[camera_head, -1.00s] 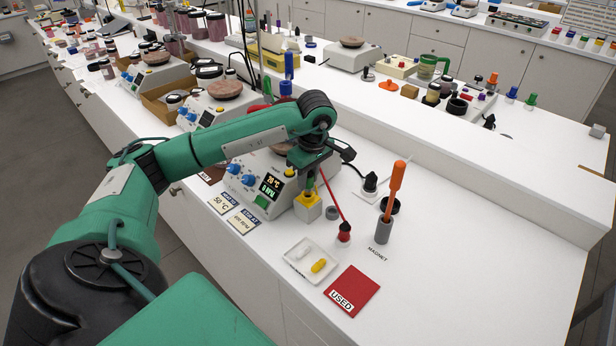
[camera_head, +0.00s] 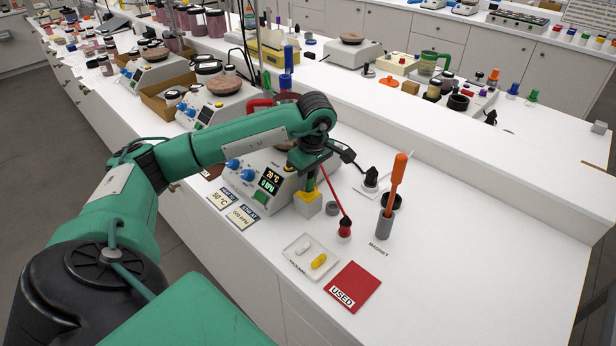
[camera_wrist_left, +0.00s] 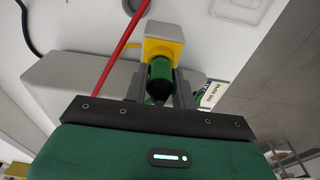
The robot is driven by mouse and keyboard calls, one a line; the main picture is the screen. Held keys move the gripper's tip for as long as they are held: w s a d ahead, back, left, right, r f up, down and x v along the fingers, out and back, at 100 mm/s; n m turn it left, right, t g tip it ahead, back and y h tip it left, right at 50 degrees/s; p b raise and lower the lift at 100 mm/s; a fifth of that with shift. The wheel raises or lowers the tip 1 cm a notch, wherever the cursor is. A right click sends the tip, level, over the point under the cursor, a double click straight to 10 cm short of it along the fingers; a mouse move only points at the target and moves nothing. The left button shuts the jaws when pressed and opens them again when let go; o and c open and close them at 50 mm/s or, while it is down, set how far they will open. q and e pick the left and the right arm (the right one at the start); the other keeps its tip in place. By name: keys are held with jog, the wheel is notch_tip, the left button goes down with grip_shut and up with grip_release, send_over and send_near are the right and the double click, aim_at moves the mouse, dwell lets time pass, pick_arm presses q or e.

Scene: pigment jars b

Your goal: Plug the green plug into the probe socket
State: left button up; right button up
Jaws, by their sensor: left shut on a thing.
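My left gripper (camera_head: 309,178) is shut on the green plug (camera_wrist_left: 160,76), which shows between the fingers in the left wrist view. The plug is mostly hidden by the gripper in the head view. The probe socket is a pale block with a yellow top (camera_head: 308,197), standing on the bench directly below the fingers. It also shows in the left wrist view (camera_wrist_left: 162,49), right at the plug's far end. The plug lines up with the yellow top and looks in contact with it; I cannot tell how deep it sits. My right gripper is not in view.
A hotplate with a lit display (camera_head: 270,180) stands close left of the socket. A thin red rod or lead (camera_head: 335,192) slants down to a red-and-black piece (camera_head: 345,228). An orange-handled tool (camera_head: 397,180) stands upright to the right.

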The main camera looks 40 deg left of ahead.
aim_at(311, 174)
pick_arm(q)
jog(key=shift+f, duration=0.2)
jog(key=o, duration=1)
jog(key=shift+o, duration=0.2)
jog(key=r, duration=0.2)
jog(key=r+b, duration=0.1)
jog(key=r, duration=0.2)
jog(key=d+r+b, duration=0.1)
jog(key=r, duration=0.2)
jog(key=shift+r, duration=0.15)
notch_tip(311, 174, up, 3)
jog(key=shift+d+r+p, duration=0.15)
jog(key=shift+p, duration=0.3)
jog(key=shift+d+r, duration=0.15)
jog(key=shift+r, duration=0.9)
jog(key=shift+s, duration=0.1)
